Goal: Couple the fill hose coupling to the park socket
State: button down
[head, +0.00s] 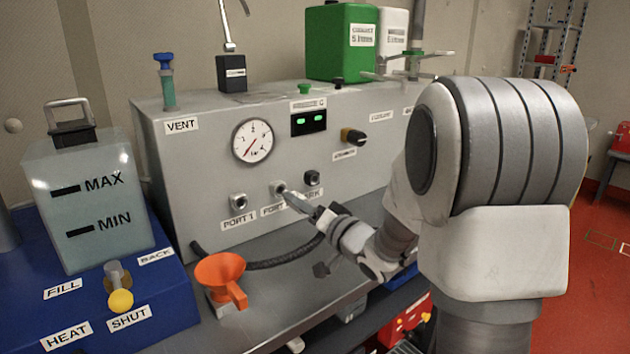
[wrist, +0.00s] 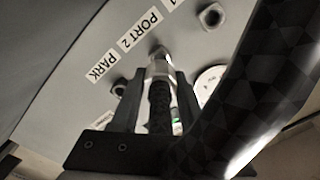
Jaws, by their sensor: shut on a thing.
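The fill hose coupling (wrist: 160,68) is a metal end piece on a black ribbed hose (wrist: 158,105), between the fingers of my gripper (wrist: 157,88) in the wrist view. My gripper (head: 300,205) is shut on it. The coupling's tip is at the PORT 2 socket (head: 278,188); whether it is seated or just touching cannot be told. The park socket (head: 312,178) is dark, above the partly hidden PARK label, and looks empty. It also shows in the wrist view (wrist: 119,87), left of the coupling, close to a finger.
The PORT 1 socket (head: 238,201) looks empty. A dark hose (head: 285,258) runs along the grey bench under the panel. An orange funnel (head: 221,275) stands in front of it. A gauge (head: 252,140) and a black knob (head: 353,136) sit above the sockets.

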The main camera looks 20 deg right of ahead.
jog(key=shift+v, duration=2.55)
jog(key=shift+d, duration=0.1)
